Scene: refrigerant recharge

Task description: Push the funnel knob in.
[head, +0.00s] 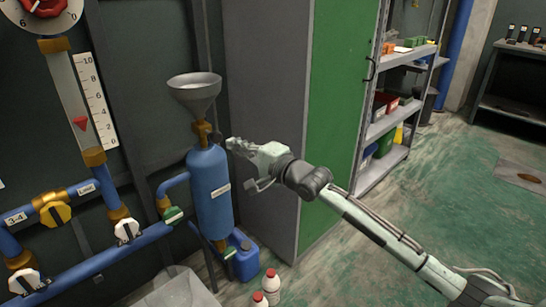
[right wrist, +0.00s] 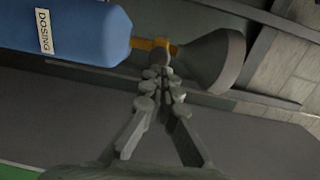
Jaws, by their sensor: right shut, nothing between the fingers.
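A grey funnel (head: 195,88) stands upright on a brass fitting (head: 201,128) atop a blue dosing cylinder (head: 209,190). A small dark knob (head: 218,137) sticks out to the right of the fitting. My right gripper (head: 231,144) is shut and empty, coming from the right with its fingertips close to the knob. In the right wrist view the picture is turned sideways: the cylinder (right wrist: 75,30) is left, the funnel (right wrist: 218,62) right. There the shut fingertips (right wrist: 160,78) point at the fitting and partly cover the knob; I cannot tell if they touch. My left gripper is not in view.
A grey and green cabinet (head: 335,110) stands behind my right arm. Blue pipes with valves (head: 125,232) run at the left. The floor at right is mostly clear.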

